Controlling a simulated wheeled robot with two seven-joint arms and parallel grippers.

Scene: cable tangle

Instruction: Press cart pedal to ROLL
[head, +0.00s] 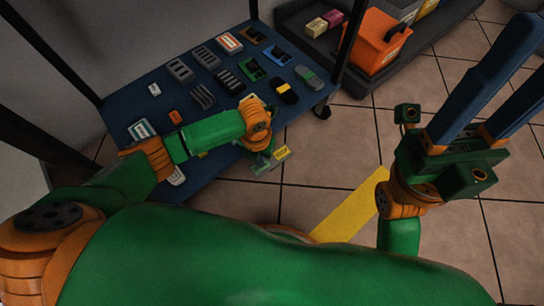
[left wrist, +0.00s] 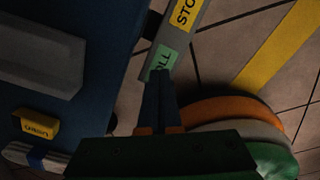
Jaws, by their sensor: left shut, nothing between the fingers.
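The cart pedal (head: 284,154) is a grey bar at the near edge of the blue cart deck (head: 120,112). It also shows in the left wrist view (left wrist: 192,47), with a yellow STOP label and a green label (left wrist: 164,56) whose letters are partly covered, seemingly ROLL. My left gripper (left wrist: 158,78) is shut and empty, its dark blue fingertips at the edge of the green label. I cannot tell whether they touch it, or how the pedal is tilted. In the head view my left wrist hides part of the pedal. My right gripper (head: 499,86) is open and empty, over the floor at right.
Several small devices and blocks lie on the deck, including an orange-and-white box (head: 229,42). Dark posts rise at its corners. A caster (head: 322,111) sits at the right corner. An orange bin (head: 378,42) stands on a grey platform behind. A yellow floor strip (head: 350,208) crosses open tiles.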

